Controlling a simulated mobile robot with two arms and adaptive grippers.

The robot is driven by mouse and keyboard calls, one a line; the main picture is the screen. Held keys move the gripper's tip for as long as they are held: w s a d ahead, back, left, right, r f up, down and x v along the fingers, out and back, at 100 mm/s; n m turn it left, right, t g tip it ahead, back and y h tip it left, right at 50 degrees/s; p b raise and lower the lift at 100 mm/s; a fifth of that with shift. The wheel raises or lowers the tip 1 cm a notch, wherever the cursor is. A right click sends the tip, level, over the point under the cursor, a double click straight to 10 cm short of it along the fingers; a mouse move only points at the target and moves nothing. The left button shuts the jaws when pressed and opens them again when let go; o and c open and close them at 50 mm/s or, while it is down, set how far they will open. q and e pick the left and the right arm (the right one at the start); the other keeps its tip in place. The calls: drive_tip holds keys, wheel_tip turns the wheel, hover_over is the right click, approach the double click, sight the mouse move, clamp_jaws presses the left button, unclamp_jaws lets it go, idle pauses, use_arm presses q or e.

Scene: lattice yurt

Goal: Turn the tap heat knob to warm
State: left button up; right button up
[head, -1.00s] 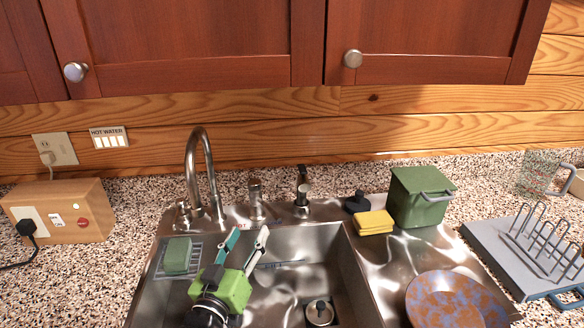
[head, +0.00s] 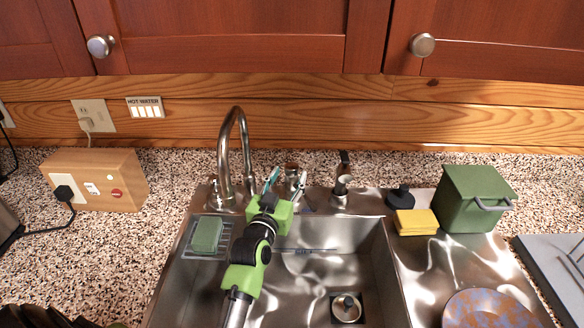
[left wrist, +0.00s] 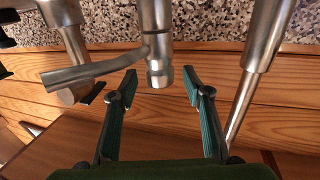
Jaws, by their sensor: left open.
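A short metal tap control (head: 291,170), which looks like the heat knob, stands behind the sink between the tall curved faucet (head: 224,150) and a black-topped fixture (head: 342,185). My left gripper (head: 286,180) is over the sink's back edge, its two teal-lined fingers spread toward the control and partly hiding it. In the left wrist view the control (left wrist: 155,40) appears upside down, with a lever (left wrist: 85,72) pointing left. Its end lies between the open fingertips (left wrist: 160,80), with gaps on both sides. A knob mark for warm cannot be made out.
The sink basin (head: 330,262) lies below my left arm. A green sponge (head: 207,235) is on its left rim. A yellow sponge (head: 416,222), a black stopper (head: 400,196) and a green bin (head: 474,200) are at right. A wooden box (head: 95,180) stands at left.

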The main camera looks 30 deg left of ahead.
sight(289, 175)
use_arm(q)
drive_tip(key=shift+w+a+r, duration=0.1)
drive_tip(key=shift+w+a, duration=0.05)
drive_tip(key=shift+w, duration=0.45)
drive_tip(key=shift+w+a, duration=0.1)
drive_tip(key=shift+w, duration=0.45)
drive_tip(key=shift+w+a, duration=0.1)
drive_tip(key=shift+w, duration=0.5)
clamp_jaws()
use_arm(e)
drive_tip(key=shift+s+a+r, duration=0.2)
drive_tip(key=shift+s+r, duration=0.05)
drive_tip(key=shift+s, duration=0.1)
